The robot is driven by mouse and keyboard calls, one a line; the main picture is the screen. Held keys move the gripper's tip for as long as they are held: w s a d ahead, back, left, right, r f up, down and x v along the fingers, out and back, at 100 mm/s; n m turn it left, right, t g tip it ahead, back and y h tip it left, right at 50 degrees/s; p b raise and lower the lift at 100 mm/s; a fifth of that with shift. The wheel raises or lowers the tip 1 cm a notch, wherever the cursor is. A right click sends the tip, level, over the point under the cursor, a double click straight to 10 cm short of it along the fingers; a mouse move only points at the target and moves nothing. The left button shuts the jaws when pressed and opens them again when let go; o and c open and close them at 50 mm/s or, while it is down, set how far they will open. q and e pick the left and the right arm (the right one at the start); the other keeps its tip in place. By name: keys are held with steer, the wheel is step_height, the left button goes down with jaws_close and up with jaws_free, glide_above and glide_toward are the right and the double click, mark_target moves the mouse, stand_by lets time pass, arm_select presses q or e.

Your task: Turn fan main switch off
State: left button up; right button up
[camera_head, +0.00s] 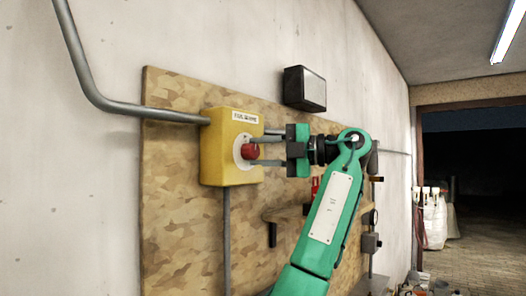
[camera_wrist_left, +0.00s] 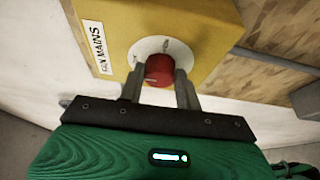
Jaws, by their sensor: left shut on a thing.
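The fan main switch is a yellow box (camera_head: 218,150) labelled as fan mains, fixed to a wooden board on the wall. A red rotary knob (camera_head: 250,152) sits on a pale round plate on its face. My left gripper (camera_head: 257,151) reaches the box from the right, shut on the red knob. In the left wrist view the two grey fingers (camera_wrist_left: 159,76) lie on either side of the knob (camera_wrist_left: 158,69), and the label (camera_wrist_left: 97,46) is at the left of the box (camera_wrist_left: 200,25). My right gripper is not in view.
A grey conduit (camera_head: 145,109) enters the box from the left, and another runs down below it. A black-framed lamp-like box (camera_head: 304,89) is above the board (camera_head: 180,225). A dark doorway (camera_head: 480,160) opens at the right.

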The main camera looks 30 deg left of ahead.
arm_select(q)
steer(key=o, duration=1)
steer(key=shift+c, duration=0.2)
steer(key=shift+w+d, duration=0.15)
steer(key=shift+d, duration=0.2)
steer(key=b+v, duration=0.1)
steer(key=v, duration=1.2)
